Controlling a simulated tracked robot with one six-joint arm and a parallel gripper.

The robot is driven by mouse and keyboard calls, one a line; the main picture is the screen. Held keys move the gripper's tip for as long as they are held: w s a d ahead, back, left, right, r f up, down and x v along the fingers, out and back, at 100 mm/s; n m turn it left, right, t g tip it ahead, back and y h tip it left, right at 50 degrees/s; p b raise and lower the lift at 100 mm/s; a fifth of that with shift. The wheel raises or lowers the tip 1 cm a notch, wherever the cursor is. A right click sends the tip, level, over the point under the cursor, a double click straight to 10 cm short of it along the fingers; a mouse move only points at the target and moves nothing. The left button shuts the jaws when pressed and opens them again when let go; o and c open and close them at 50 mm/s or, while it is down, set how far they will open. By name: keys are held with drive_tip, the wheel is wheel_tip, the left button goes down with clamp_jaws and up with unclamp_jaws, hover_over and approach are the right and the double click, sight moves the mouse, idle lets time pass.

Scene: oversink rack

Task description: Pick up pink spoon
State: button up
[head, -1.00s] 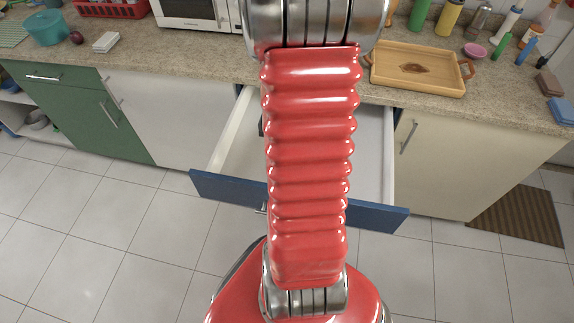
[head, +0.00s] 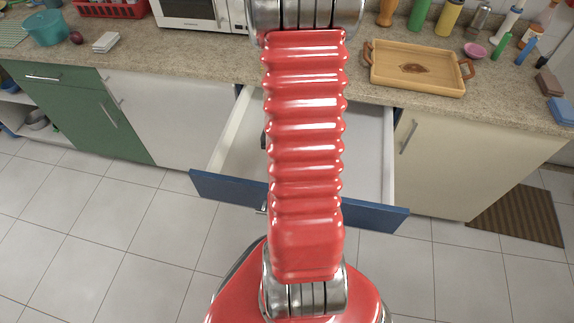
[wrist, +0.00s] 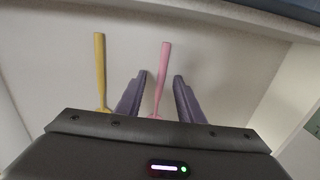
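The pink spoon (wrist: 163,72) lies in the open drawer in the wrist view, its handle pointing away from my gripper. Its near end is hidden behind the gripper body. My gripper (wrist: 156,82) is open, with one purple-grey finger on each side of the spoon's line. The fingers look apart from the spoon; their height above it is hard to tell. In the head view my arm covers the middle of the drawer, and neither the spoon nor the gripper shows there.
A yellow utensil (wrist: 100,70) lies left of the spoon. The drawer has a blue front (head: 375,217) and pale walls (head: 232,130). The counter above holds a wooden tray (head: 385,82) and a microwave (head: 190,12). The drawer's right part looks clear.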

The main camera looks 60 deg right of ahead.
drive_tip(key=shift+f, duration=0.2)
drive_tip(key=shift+c, duration=0.3)
clamp_jaws()
idle(0.3)
